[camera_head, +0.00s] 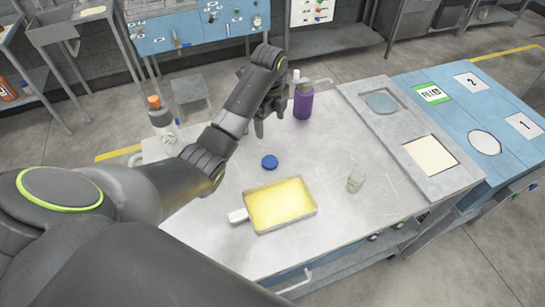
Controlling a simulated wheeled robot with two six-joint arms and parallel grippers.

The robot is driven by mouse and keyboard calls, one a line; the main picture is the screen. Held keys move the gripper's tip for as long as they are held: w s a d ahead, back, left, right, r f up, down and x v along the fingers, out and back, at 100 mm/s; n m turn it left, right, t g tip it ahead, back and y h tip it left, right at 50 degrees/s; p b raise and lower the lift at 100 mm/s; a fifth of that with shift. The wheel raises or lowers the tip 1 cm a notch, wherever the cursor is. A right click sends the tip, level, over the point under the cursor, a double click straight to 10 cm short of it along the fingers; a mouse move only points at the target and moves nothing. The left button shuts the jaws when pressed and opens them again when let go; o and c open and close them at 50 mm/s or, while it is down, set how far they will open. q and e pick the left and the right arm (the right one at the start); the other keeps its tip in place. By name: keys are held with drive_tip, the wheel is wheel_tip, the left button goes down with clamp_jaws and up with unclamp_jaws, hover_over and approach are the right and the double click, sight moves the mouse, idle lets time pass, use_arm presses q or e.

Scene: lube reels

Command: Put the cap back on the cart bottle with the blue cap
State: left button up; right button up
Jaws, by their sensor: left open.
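A round blue cap (269,161) lies on the metal cart top (215,225), left of centre and behind the yellow tray. A purple bottle (303,104) with a white top stands upright near the cart's back edge. My left gripper (271,124) is open and points down, just left of the purple bottle and behind the blue cap. It appears empty and apart from both. My right gripper is not in view.
A shallow tray of yellow liquid (243,213) with a white handle sits at the front of the cart. A small glass jar (356,179) stands right of it. A grey panel (437,184) and a blue numbered surface (505,150) lie to the right.

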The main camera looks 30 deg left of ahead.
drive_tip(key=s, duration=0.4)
use_arm(q)
drive_tip(key=b, duration=0.5)
hover_over(271, 161)
wheel_tip(271, 161, down, 4)
drive_tip(key=f, duration=0.1)
wheel_tip(271, 161, down, 6)
drive_tip(key=shift+f+b, duration=0.25)
drive_tip(key=shift+b, duration=1)
drive_tip(key=shift+f, duration=0.35)
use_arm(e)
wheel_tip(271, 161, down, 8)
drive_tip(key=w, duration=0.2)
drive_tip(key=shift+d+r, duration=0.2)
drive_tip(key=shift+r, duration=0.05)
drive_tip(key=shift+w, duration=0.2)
